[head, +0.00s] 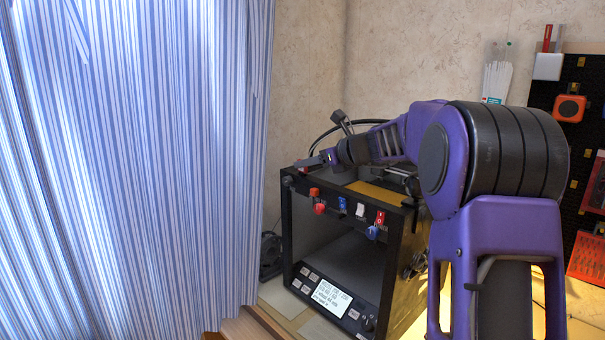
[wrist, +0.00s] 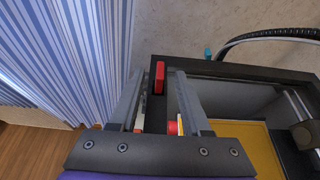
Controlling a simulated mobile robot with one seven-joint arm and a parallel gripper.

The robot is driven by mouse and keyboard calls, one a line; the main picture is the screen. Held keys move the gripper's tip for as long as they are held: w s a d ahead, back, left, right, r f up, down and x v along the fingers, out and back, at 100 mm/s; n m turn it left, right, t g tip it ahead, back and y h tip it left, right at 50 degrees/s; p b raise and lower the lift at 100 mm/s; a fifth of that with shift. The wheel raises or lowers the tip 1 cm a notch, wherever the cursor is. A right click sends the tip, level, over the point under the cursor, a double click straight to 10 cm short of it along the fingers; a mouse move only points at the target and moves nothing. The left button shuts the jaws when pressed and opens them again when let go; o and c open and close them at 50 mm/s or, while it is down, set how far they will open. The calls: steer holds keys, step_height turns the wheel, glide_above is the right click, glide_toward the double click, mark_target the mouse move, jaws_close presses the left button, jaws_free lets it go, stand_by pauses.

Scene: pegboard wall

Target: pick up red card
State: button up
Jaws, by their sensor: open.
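In the wrist view a small red piece (wrist: 159,77), which looks like the red card, lies between the fingertips on the black frame's edge. My gripper (wrist: 160,74) is open, with one finger on each side of it; I cannot tell whether either touches it. In the head view my gripper (head: 308,162) is above the front left top corner of the black box (head: 398,275). A red piece (head: 314,191) shows on the front bar below it, likely the same one. Another red tag (head: 380,218) with white marks is farther right on that bar.
A red knob (head: 320,208), a blue tag (head: 343,203) and a white tag (head: 360,210) are along the box's front bar. A striped curtain (head: 140,150) hangs close on the left. A black cable (wrist: 265,36) arches behind the box.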

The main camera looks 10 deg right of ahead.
steer(key=shift+x, duration=1.55)
jaws_close()
